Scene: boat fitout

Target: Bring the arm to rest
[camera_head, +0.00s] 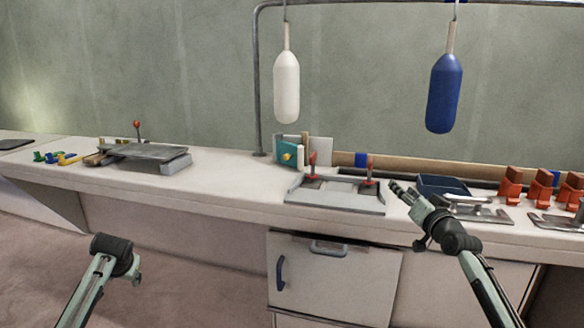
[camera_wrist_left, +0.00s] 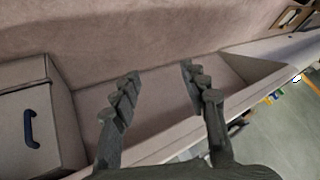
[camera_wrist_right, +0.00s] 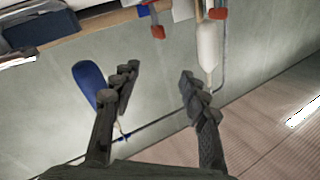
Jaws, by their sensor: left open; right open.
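My right gripper (camera_head: 398,190) hangs over the front part of the counter, beside the grey clamp fixture (camera_head: 335,196). In the right wrist view its two fingers (camera_wrist_right: 160,78) are apart with nothing between them. My left arm (camera_head: 112,262) is low in front of the counter at the left of the head view; its fingers are not clear there. In the left wrist view the left gripper (camera_wrist_left: 160,75) is open and empty, with the counter front and floor beyond it.
The counter (camera_head: 225,190) carries a grey plate device (camera_head: 148,152), a blue tray (camera_head: 442,185) and several orange blocks (camera_head: 511,185). A white fender (camera_head: 286,88) and a blue fender (camera_head: 444,93) hang from a rail (camera_head: 256,80). A cabinet door (camera_head: 330,280) is below.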

